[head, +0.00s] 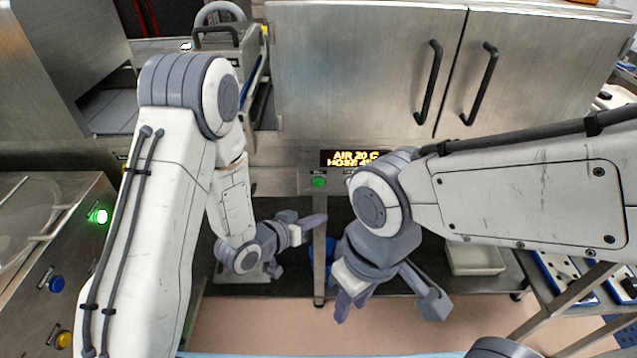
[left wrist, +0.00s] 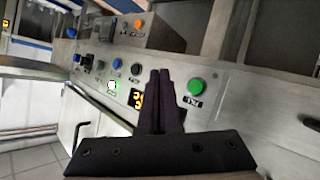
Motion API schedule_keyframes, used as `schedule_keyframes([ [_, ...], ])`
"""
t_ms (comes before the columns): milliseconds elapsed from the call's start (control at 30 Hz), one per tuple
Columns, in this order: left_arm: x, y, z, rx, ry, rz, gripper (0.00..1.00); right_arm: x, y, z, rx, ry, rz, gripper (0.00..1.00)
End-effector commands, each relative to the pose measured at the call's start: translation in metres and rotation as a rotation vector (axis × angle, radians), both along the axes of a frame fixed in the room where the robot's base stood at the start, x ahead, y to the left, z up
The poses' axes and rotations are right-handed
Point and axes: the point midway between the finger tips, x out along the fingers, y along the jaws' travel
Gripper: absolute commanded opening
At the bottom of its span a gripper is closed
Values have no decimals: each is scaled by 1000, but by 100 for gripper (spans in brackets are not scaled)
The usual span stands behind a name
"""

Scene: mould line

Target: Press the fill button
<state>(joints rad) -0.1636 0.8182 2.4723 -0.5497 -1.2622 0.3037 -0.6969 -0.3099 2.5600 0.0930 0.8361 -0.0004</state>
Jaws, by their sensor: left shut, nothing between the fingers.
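A green button (head: 319,182) sits on the steel panel just left of and below the amber display in the head view. In the left wrist view a green button (left wrist: 195,87) with a small label under it, upside down and hard to read, stands to the right of my fingertips. My left gripper (head: 318,218) is shut and empty, its dark purple fingers below the button in the head view. In the left wrist view the left gripper's fingers (left wrist: 160,76) are together, beside the button; no contact is visible. My right gripper (head: 390,312) hangs low with its fingers spread.
The amber display (head: 354,158) is partly hidden by my right arm. A console at left bears a lit green button (head: 100,216), a blue button (head: 56,284) and a yellow button (head: 63,340). Steel cupboard doors (head: 365,60) stand above. A pale bin (head: 474,258) is low at right.

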Motion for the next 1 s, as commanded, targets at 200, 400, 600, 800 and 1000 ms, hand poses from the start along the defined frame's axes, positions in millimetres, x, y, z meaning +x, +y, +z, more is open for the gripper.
schedule_keyframes([
  [200,-1,5,-1,-145,-35,23,0,0,0,0,0,0,0,33],
  [400,-1,5,1,-157,-42,24,0,0,0,0,0,0,0,33],
  [600,1,5,1,-155,-42,24,0,0,0,0,0,0,0,33],
  [800,16,5,2,-155,-42,23,0,0,0,4,0,0,0,33],
  [1000,45,5,1,-154,-44,23,0,0,0,8,0,0,0,33],
])
